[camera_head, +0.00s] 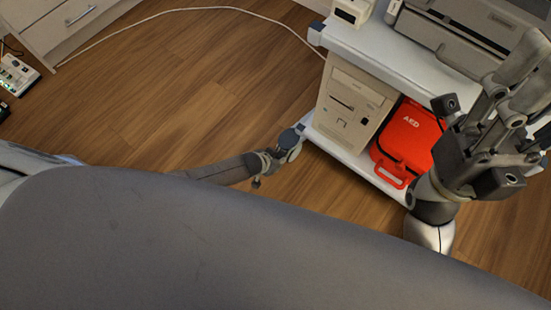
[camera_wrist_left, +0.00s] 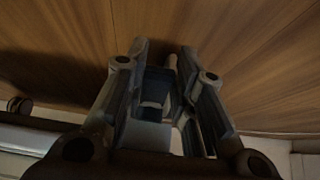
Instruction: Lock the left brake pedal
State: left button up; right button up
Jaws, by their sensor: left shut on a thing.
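The equipment cart (camera_head: 345,157) is white with dark blue corner pieces. My left arm reaches in low from the left, and my left gripper (camera_head: 288,147) is at the cart's lower left corner, near the floor. In the left wrist view, the fingers of my left gripper (camera_wrist_left: 160,75) are on either side of a blue-grey part (camera_wrist_left: 153,100), which I take to be the left brake pedal, and are shut on it. Whether the pedal is up or down cannot be told. My right gripper (camera_head: 515,95) is raised in front of the cart's right side, its fingers apart and empty.
On the cart's lower shelf stand a beige computer (camera_head: 352,108) and a red AED bag (camera_head: 408,140). A grey printer (camera_head: 465,35) is on top. A white cable (camera_head: 200,9) crosses the wooden floor. A white drawer cabinet (camera_head: 75,25) is upper left. The floor between is clear.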

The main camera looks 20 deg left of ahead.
pick_arm(q)
jog(key=shift+f, duration=0.15)
jog(key=shift+t, duration=0.3)
jog(key=o, duration=1)
jog(key=v, duration=1.2)
jog(key=shift+a, duration=0.1)
